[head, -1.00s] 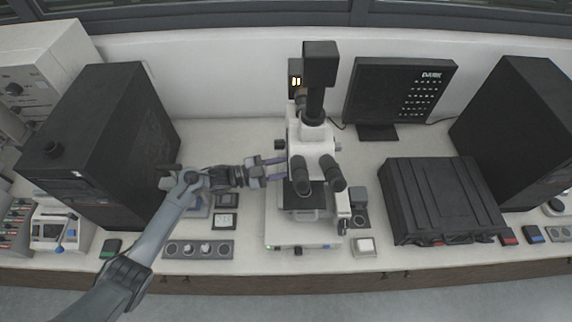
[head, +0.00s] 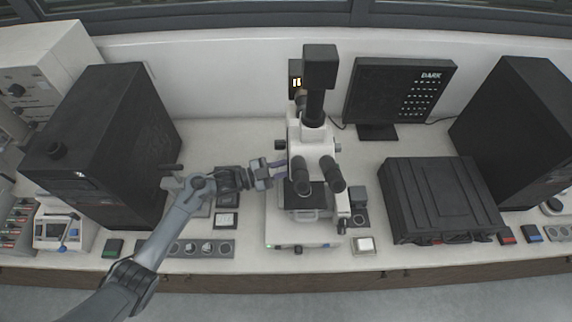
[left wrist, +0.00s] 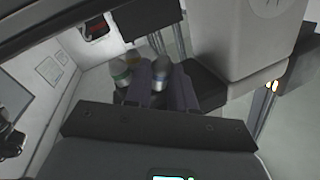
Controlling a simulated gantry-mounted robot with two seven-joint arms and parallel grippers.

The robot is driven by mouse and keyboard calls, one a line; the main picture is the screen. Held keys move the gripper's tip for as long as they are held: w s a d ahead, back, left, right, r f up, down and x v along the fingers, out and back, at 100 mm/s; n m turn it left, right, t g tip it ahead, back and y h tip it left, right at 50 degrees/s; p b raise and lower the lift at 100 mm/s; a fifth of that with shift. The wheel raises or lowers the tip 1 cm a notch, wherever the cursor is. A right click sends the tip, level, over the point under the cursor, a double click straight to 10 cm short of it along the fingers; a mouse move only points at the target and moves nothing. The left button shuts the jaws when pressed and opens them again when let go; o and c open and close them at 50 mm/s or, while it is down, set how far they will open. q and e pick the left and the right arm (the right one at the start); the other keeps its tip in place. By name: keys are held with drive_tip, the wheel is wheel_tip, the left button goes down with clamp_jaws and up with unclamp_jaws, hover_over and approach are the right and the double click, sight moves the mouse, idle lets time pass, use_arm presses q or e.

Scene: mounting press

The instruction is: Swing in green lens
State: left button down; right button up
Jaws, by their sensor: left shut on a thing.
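The white microscope (head: 312,150) stands at the middle of the bench, with a black camera on top. My left gripper (head: 284,169) reaches in from the left, under its head and above the stage. In the left wrist view, the fingers (left wrist: 160,88) are shut on what appears to be the blue-banded lens (left wrist: 159,76). The green-banded lens (left wrist: 121,76) is just left of the fingers, and an orange-banded lens (left wrist: 132,57) shows partly behind. In the head view the lenses are hidden by the microscope and gripper. My right gripper is not in view.
A black monitor (head: 400,92) stands behind right, and a black case (head: 440,200) lies right of the microscope. A tall black cabinet (head: 110,135) stands at the left. Small control boxes (head: 205,249) lie along the front edge. The microscope stage (head: 308,212) is close below the gripper.

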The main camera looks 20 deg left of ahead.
use_arm(q)
drive_tip(key=n+t+p, duration=0.1)
drive_tip(key=s+n+t+y, duration=0.1)
drive_tip(key=shift+d+t+y+p, duration=0.3)
drive_tip(key=shift+p, duration=0.05)
drive_tip(key=shift+s+d+f+n+t+y+p, duration=0.1)
drive_tip(key=shift+s+f+n+t+y+p, duration=0.1)
drive_tip(key=shift+n+t+y, duration=0.4)
drive_tip(key=shift+s+d+f+n+t+y+p, duration=0.1)
drive_tip(key=shift+s+n+t+y+p, duration=0.05)
drive_tip(key=shift+n+t+y, duration=0.4)
drive_tip(key=shift+a, duration=0.1)
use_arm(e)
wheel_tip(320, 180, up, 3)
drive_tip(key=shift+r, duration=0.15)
use_arm(q)
drive_tip(key=c, duration=1.2)
unclamp_jaws()
drive_tip(key=shift+b+v, duration=0.9)
drive_tip(key=shift+v, duration=4.5)
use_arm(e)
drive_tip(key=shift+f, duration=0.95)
